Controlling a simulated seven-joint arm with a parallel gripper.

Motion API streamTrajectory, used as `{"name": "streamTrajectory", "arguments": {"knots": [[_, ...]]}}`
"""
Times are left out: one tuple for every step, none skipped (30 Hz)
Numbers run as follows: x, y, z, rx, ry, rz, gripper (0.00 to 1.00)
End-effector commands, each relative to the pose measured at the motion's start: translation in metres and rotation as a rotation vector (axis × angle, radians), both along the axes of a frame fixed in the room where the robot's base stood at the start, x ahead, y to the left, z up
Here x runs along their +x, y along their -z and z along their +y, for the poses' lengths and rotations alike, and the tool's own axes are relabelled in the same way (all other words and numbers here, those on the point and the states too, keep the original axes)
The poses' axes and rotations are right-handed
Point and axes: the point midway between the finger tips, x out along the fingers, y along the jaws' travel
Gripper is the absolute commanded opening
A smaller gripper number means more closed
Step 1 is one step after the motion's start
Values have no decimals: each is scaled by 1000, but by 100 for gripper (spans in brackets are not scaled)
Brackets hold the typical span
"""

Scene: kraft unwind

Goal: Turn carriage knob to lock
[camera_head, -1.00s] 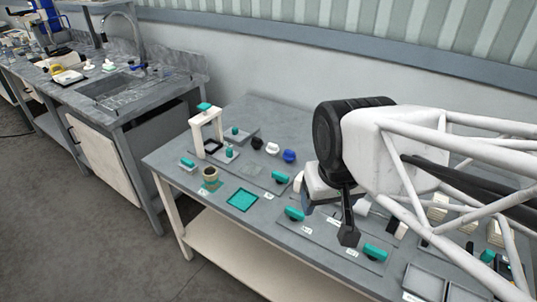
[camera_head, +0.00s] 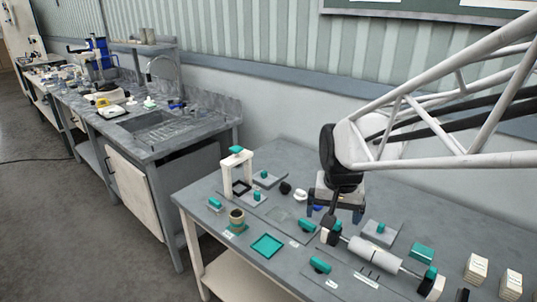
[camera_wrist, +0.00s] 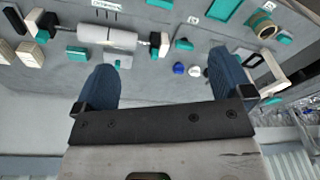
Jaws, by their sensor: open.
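My gripper (camera_head: 335,213) hangs over the back middle of the grey table, open and empty. In the wrist view its two blue fingers (camera_wrist: 162,66) stand wide apart with nothing between them. A white roll (camera_head: 374,255) lies in front and to the right, between dark-and-white end blocks with teal parts; it also shows in the wrist view (camera_wrist: 107,37). Several teal knobs or handles sit around it: one on a grey plate (camera_head: 380,228), one larger block (camera_head: 422,252), one in front (camera_head: 320,265). I cannot tell which is the carriage knob or its turn position.
A white arch with a teal top (camera_head: 236,172) stands at the table's left, near a tan roll (camera_head: 237,218) and a flat teal square tray (camera_head: 267,245). Pale stacks (camera_head: 476,268) stand at the right. A sink bench (camera_head: 160,130) lies beyond, to the left.

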Motion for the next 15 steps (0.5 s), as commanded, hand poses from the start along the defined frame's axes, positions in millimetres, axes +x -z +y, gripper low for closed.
{"name": "streamTrajectory", "arguments": {"knots": [[10,4,0,2,15,7,98],[16,7,-1,4,25,10,98],[23,10,-1,6,40,14,98],[29,13,-1,8,49,18,98],[34,15,-1,9,59,21,98],[42,19,-1,11,73,26,98],[48,21,-2,12,83,29,98],[53,24,-2,13,94,31,98],[60,29,-2,16,108,36,98],[66,31,-2,17,118,38,98],[72,34,-2,18,129,41,98],[79,39,-3,20,142,45,98],[84,42,-3,20,152,49,98],[89,46,-3,22,164,53,98],[97,50,-3,24,177,56,98]]}}
